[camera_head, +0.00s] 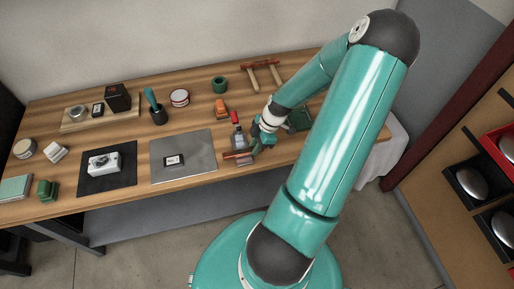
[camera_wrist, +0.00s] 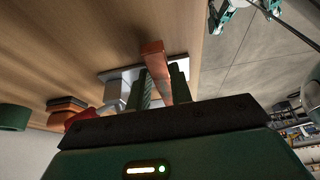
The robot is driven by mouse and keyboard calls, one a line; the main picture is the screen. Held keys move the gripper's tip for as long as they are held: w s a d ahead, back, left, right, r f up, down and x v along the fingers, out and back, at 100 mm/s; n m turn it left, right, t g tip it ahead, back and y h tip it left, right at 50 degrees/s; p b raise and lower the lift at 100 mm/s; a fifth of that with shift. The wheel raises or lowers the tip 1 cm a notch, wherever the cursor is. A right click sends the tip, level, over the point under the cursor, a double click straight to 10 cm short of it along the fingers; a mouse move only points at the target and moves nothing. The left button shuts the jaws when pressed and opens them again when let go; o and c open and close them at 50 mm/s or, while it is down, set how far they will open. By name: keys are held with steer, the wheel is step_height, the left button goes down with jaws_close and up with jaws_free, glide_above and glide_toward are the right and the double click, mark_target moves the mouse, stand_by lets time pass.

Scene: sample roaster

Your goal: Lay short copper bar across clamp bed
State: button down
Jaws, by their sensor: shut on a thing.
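The short copper bar (camera_wrist: 154,58) is held between the two dark green fingers of my gripper (camera_wrist: 160,85) in the wrist view. It reaches out past the fingertips. The grey metal clamp (camera_wrist: 117,82) lies behind the bar, with its plate partly hidden by the fingers. In the head view, the copper bar (camera_head: 237,154) shows as a thin reddish strip over the clamp (camera_head: 243,161), near the table's front edge. My gripper (camera_head: 258,147) is just right of the clamp. I cannot tell whether the bar touches the bed.
A grey metal plate (camera_head: 199,140) with a small dark-framed item lies left of the clamp. An orange block (camera_head: 221,109) and a wooden rack (camera_head: 262,76) stand behind. A green ring (camera_head: 219,85) stands farther back. Bare wood lies along the front edge.

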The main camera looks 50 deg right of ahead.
steer(key=shift+w+d, duration=0.2)
steer(key=shift+w, duration=0.1)
steer(key=shift+f, duration=0.45)
stand_by(0.4)
steer(key=c, duration=1.2)
jaws_free()
steer(key=shift+o, duration=0.2)
steer(key=v, duration=1.3)
steer(key=shift+r, duration=0.35)
